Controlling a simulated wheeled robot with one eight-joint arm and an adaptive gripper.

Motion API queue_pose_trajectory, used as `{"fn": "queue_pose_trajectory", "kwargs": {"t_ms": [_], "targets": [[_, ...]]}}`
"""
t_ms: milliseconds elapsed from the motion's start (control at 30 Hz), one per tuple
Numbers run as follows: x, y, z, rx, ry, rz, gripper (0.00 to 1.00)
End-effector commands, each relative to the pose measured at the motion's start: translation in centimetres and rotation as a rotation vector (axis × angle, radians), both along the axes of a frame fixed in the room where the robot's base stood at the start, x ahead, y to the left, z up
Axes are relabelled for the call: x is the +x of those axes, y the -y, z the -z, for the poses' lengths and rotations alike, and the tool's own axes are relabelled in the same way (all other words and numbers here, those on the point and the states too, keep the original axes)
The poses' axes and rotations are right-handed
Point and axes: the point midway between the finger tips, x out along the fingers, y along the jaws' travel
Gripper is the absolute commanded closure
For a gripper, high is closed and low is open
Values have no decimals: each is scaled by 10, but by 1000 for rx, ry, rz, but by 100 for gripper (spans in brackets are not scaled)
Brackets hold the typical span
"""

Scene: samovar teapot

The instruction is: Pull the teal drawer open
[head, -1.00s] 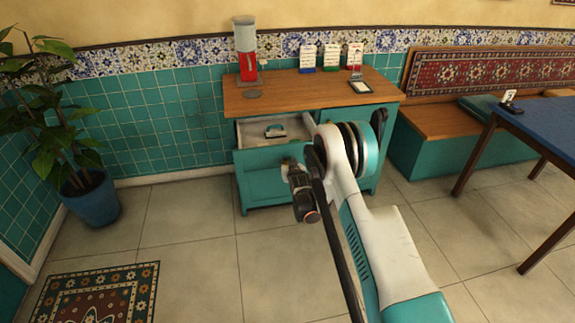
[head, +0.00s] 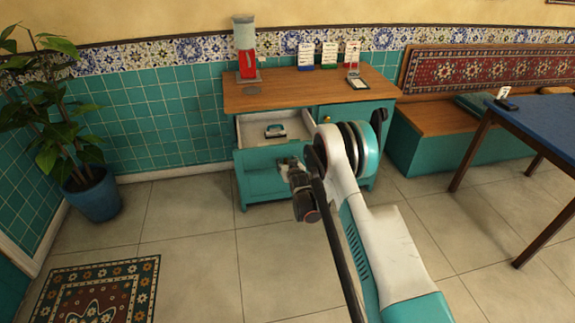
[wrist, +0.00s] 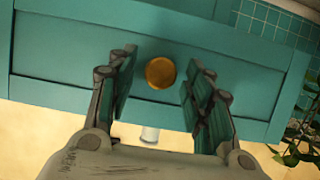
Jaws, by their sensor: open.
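The teal drawer (head: 250,160) stands pulled out of the wooden-topped cabinet in the head view, its pale inside showing. A small teal-and-white object (head: 275,131) lies in it. In the wrist view the teal drawer front (wrist: 60,50) fills most of the picture. A round brass knob (wrist: 160,72) sits between the fingers of my gripper (wrist: 160,98). My gripper is open, with a gap visible on each side of the knob. In the head view my gripper (head: 291,172) is in front of the drawer's right part, and my arm hides some of the cabinet.
The cabinet top (head: 290,95) bears a red dispenser (head: 247,62), several cards and a small device (head: 357,83). A bench (head: 435,130) and blue table (head: 540,125) stand right. A potted plant (head: 92,193) and rug (head: 100,290) are left. Floor before the cabinet's left is clear.

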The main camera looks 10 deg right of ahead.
Motion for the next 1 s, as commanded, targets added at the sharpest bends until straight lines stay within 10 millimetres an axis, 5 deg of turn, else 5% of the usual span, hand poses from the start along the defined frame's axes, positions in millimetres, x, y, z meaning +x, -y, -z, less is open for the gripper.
{"fn": "queue_pose_trajectory", "kwargs": {"t_ms": [367, 800, 1000], "targets": [[-11, 0, -4, 0, 0, 0, 53], [-88, 0, -36, 0, 0, 0, 53], [-107, 0, -44, 0, 0, 0, 53]]}}
